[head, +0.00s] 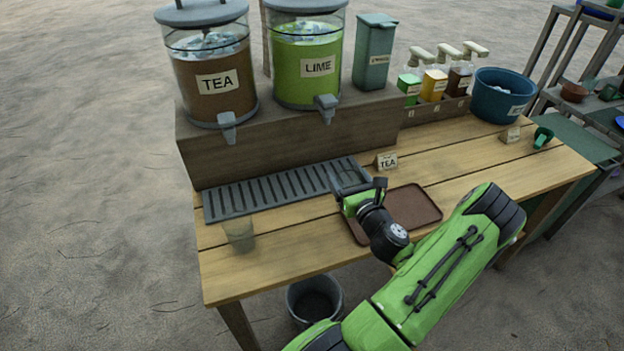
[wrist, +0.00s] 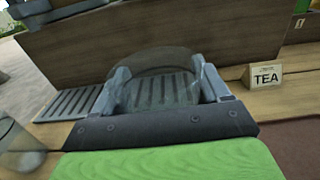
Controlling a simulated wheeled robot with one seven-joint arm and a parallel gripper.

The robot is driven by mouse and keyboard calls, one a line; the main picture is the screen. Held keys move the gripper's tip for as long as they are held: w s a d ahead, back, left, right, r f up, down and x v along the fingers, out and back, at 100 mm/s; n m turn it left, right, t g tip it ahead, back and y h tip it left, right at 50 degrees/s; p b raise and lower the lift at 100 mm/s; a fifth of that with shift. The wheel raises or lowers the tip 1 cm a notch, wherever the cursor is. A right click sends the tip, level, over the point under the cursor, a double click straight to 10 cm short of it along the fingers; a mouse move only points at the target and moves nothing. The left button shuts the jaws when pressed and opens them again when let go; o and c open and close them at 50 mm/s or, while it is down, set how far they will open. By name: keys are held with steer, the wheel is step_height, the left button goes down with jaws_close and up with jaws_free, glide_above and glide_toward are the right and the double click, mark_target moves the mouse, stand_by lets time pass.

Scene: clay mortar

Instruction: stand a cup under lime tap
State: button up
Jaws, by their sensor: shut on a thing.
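The lime dispenser (head: 307,60) stands on the wooden riser, and its grey lime tap (head: 326,106) points down over the drip tray. My gripper (head: 347,182) is at the right end of the slotted drip tray (head: 240,199), below and in front of the lime tap. In the wrist view my gripper (wrist: 165,85) is shut on a clear cup (wrist: 160,58), with a finger on each side and the tray slots visible through it. The held cup is hard to make out in the head view. A second clear cup (head: 238,236) stands on the table at the left front.
The tea dispenser (head: 210,75) with its tap (head: 228,125) is left of the lime one. A TEA card (head: 387,161) stands right of my gripper. A brown tray (head: 415,207) lies partly under my arm. Pump bottles (head: 434,84) and a blue tub (head: 500,95) are farther right.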

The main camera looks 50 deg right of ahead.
mark_target(319, 139)
steer(key=x, duration=1.7)
steer(key=shift+d, duration=0.45)
steer(key=shift+w+d+f, duration=0.1)
steer(key=shift+w, duration=0.1)
steer(key=shift+f+b, duration=0.95)
steer(key=shift+f, duration=0.95)
steer(key=o, duration=1)
steer(key=shift+o, duration=0.2)
steer(key=shift+r, duration=0.25)
steer(key=v, duration=1.2)
